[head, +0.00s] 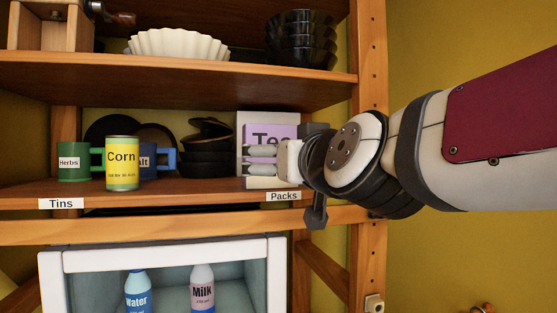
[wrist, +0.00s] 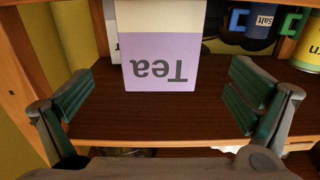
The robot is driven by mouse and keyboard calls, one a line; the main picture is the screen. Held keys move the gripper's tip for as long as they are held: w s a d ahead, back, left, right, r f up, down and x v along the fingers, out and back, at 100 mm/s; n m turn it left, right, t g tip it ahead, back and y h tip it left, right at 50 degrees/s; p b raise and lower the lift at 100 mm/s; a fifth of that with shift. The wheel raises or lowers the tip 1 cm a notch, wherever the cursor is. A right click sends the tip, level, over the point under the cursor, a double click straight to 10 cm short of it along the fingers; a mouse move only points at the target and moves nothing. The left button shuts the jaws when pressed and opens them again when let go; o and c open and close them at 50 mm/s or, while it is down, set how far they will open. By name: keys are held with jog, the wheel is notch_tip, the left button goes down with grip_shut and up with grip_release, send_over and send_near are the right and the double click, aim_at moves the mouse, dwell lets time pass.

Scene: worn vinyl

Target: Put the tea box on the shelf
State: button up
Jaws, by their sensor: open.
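The tea box (head: 286,131), lilac and white with "Tea" on its front, is upright at the right end of the middle shelf (head: 225,188), above the "Packs" label (head: 283,196). Its lower front is partly hidden by my gripper (head: 262,160) in the head view. In the wrist view the tea box (wrist: 162,60) appears upside down, centred ahead of the fingers. My gripper (wrist: 160,97) is open there, with a finger on each side and clear gaps to the box.
A corn tin (head: 122,170), a green herbs mug (head: 73,162), a blue salt mug (head: 160,160) and dark bowls (head: 207,160) stand left of the box. A wooden post (head: 367,110) is close on the right. The upper shelf (head: 180,75) is overhead.

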jog(key=s+d+f+m+g+h, duration=0.1)
jog(key=s+d+f+g, duration=0.3)
jog(key=f, duration=0.5)
jog(key=s+d+f+m+g+h, duration=0.1)
jog(key=s+d+f+g, duration=0.3)
jog(key=s+d+f, duration=0.4)
jog(key=s+d+f+m+g+h, duration=0.1)
jog(key=s+d+f+g+h, duration=0.2)
jog(key=s+f, duration=0.7)
jog(key=d, duration=0.2)
jog(key=shift+s+d+f+g, duration=0.15)
jog(key=shift+s+d+g, duration=0.1)
jog(key=shift+d+g, duration=0.15)
